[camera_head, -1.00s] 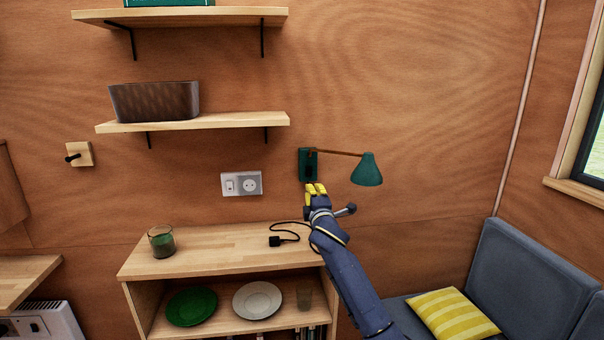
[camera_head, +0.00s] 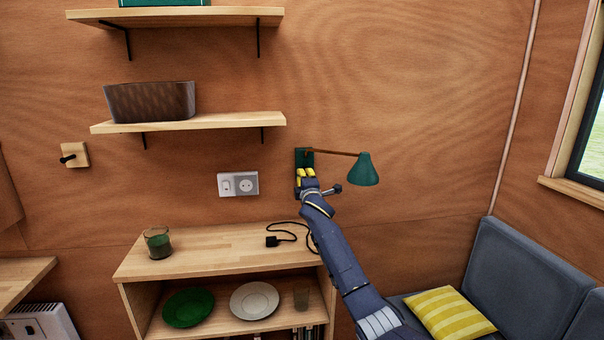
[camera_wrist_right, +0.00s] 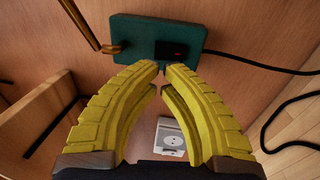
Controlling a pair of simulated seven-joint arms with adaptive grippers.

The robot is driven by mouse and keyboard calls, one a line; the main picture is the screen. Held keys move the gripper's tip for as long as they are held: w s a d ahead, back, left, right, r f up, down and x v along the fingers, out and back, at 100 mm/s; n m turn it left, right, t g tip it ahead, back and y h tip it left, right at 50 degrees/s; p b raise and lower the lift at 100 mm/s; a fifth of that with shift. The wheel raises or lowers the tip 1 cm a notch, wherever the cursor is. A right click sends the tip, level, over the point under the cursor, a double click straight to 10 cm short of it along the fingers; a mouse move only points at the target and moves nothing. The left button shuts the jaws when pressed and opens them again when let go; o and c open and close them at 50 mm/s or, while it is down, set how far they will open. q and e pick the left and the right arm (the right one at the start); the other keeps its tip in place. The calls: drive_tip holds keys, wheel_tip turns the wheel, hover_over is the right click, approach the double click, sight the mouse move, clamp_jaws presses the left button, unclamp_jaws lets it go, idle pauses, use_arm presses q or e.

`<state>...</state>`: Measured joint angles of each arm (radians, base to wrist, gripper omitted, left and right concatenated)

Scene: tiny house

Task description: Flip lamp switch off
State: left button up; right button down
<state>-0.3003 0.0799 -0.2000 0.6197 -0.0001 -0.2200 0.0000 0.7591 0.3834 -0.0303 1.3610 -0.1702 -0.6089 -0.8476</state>
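The green wall lamp has its shade (camera_head: 364,170) at the right end of a thin brown arm. Its green base plate (camera_head: 304,154) is on the wall. In the right wrist view the base plate (camera_wrist_right: 137,31) carries a black rocker switch (camera_wrist_right: 171,50) with a small red mark. My right gripper (camera_head: 306,172) is just in front of the base and covers its lower part in the head view. In the wrist view the yellow fingertips of my right gripper (camera_wrist_right: 162,67) are almost together, empty, just below the switch; contact cannot be told. My left gripper is out of view.
A wall socket (camera_head: 238,184) is left of the lamp. Below is a wooden cabinet (camera_head: 200,260) with a green glass (camera_head: 158,242) and a black cable (camera_head: 290,230) on top. A shelf (camera_head: 190,123) hangs upper left. A grey sofa (camera_head: 520,270) is at right.

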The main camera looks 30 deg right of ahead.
drive_tip(key=shift+x, duration=1.5)
